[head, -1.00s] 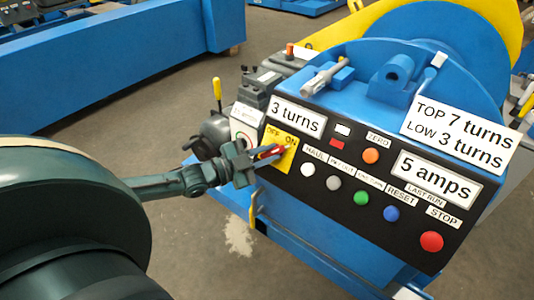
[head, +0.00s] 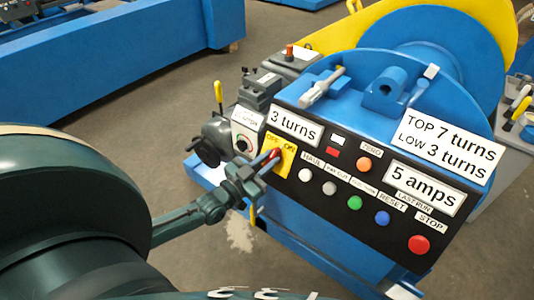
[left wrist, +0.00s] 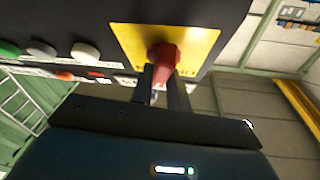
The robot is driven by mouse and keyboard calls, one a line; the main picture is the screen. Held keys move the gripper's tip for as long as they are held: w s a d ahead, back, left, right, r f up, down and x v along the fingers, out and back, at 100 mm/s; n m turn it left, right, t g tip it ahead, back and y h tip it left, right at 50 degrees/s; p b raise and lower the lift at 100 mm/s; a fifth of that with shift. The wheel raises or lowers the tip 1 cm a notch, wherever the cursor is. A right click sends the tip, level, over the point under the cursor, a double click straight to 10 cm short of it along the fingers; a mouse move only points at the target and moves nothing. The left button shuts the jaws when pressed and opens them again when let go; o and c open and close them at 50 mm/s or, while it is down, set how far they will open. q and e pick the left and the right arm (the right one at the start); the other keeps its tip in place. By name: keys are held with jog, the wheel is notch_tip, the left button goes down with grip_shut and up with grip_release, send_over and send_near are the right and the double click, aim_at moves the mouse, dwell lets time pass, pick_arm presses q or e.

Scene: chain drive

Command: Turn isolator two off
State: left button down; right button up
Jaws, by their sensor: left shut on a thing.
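The isolator is a yellow plate (head: 287,162) marked OFF and ON, with a red handle (head: 272,154), at the left end of the black control panel. My left gripper (head: 264,163) reaches it from the lower left and is shut on the red handle, hiding part of it. In the left wrist view the red handle (left wrist: 165,62) stands out from the yellow plate (left wrist: 200,40), with the finger ends (left wrist: 164,84) at its lower part. I cannot read a number on this isolator. My right gripper is out of view.
Beside the plate are a white button (head: 305,175), several other coloured buttons and a red stop button (head: 419,245). A grey motor unit (head: 222,130) with a yellow-gripped lever (head: 218,95) stands left of the panel. Open floor (head: 130,120) lies further left.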

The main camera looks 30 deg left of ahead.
pick_arm(q)
jog(key=n+y, duration=0.1)
jog(key=n+y+p, duration=0.1)
jog(key=n, duration=0.1)
jog(key=shift+d+r, duration=0.1)
jog(key=shift+r, duration=0.1)
jog(key=n+y+p, duration=0.3)
jog(key=n, duration=0.2)
jog(key=n+y+p, duration=0.1)
jog(key=n+y, duration=0.1)
jog(key=shift+n, duration=0.4)
jog(key=n+y+p, duration=0.1)
jog(key=n, duration=0.1)
jog(key=n+g+y+p, duration=0.1)
jog(key=n+p, duration=0.1)
jog(key=shift+d+n+g, duration=0.1)
jog(key=shift+n+g, duration=0.2)
jog(key=shift+n+g+y, duration=0.3)
jog(key=shift+n+y, duration=0.1)
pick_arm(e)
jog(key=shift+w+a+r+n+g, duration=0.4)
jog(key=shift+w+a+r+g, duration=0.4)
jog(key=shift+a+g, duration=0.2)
pick_arm(q)
jog(key=shift+n+p, duration=0.3)
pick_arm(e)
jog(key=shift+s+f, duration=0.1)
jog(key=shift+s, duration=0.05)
